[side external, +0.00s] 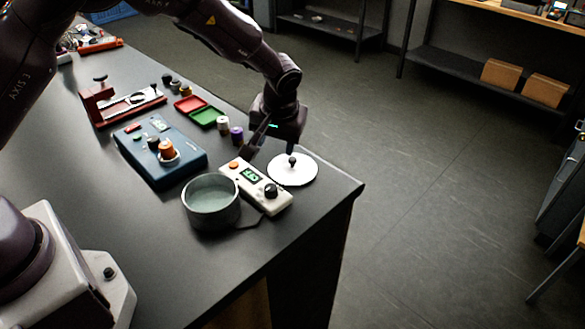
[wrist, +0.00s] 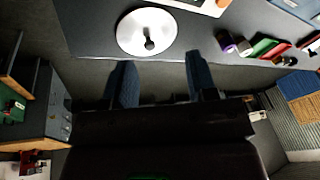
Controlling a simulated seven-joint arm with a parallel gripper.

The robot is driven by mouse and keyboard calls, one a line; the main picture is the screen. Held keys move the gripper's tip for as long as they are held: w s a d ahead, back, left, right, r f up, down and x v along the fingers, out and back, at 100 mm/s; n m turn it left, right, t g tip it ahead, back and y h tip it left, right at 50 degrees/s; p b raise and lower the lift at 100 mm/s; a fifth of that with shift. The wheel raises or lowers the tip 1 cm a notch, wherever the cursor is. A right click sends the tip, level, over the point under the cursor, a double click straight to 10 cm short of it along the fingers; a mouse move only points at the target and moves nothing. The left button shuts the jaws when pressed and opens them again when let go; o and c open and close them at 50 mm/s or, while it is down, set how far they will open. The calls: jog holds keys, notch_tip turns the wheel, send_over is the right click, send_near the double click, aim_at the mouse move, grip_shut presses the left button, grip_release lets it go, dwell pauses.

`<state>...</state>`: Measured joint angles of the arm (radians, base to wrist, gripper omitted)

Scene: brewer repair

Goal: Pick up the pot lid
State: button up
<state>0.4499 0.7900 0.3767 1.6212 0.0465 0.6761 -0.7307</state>
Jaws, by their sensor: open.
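The pot lid is a white disc with a black knob (side external: 292,170), lying flat on the dark table near its right corner. It also shows in the wrist view as the white lid (wrist: 147,31), just beyond my fingertips. My gripper (side external: 272,143) is open and empty, above and just behind the lid; in the wrist view its two blue-grey fingers (wrist: 160,75) stand apart with nothing between them. The knob appears between the line of the fingers but beyond their tips. The open grey pot (side external: 211,201) stands to the left of the lid.
A white control box (side external: 256,187) with a display and knob sits between pot and lid. A blue box (side external: 160,150), small cylinders (side external: 237,134), and red and green trays (side external: 208,116) lie further left and back. The table edge is close to the lid's right.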

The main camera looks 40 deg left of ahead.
aim_at(293, 158)
jog(key=w+r+n+t, duration=0.1)
jog(key=w+n+t, duration=0.1)
jog(key=w+n, duration=0.15)
jog(key=x, duration=1.3)
jog(key=shift+w+d, duration=0.1)
jog(key=shift+w, duration=0.05)
grip_shut()
